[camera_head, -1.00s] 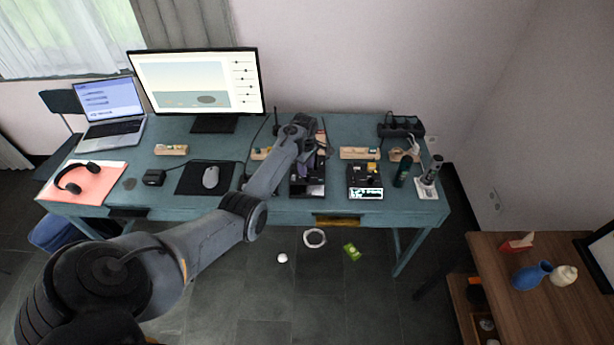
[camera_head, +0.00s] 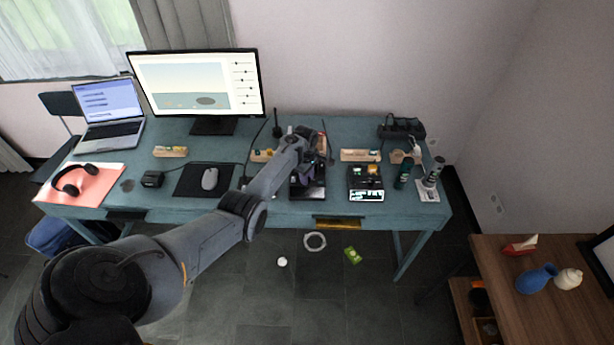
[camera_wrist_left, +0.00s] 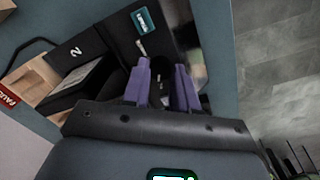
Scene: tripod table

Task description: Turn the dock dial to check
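The dock is a black unit (camera_head: 308,193) at the front of the teal desk (camera_head: 235,213), partly hidden by my left arm in the head view. In the left wrist view its black face (camera_wrist_left: 118,38) carries a teal label and a light pointer-like mark. My left gripper (camera_head: 310,158) is over the dock. In the left wrist view its two purple fingers (camera_wrist_left: 162,66) stand apart, with a dark rounded part that may be the dial between them. I cannot tell whether they touch it. The right gripper is not in view.
A second black unit with a lit display (camera_head: 366,196) stands right of the dock. Wooden holders (camera_head: 360,155), a dark green cylinder (camera_head: 403,173), a mouse (camera_head: 210,179) on a black mat and a monitor (camera_head: 197,84) share the desk. A black box (camera_wrist_left: 75,85) lies beside the dock.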

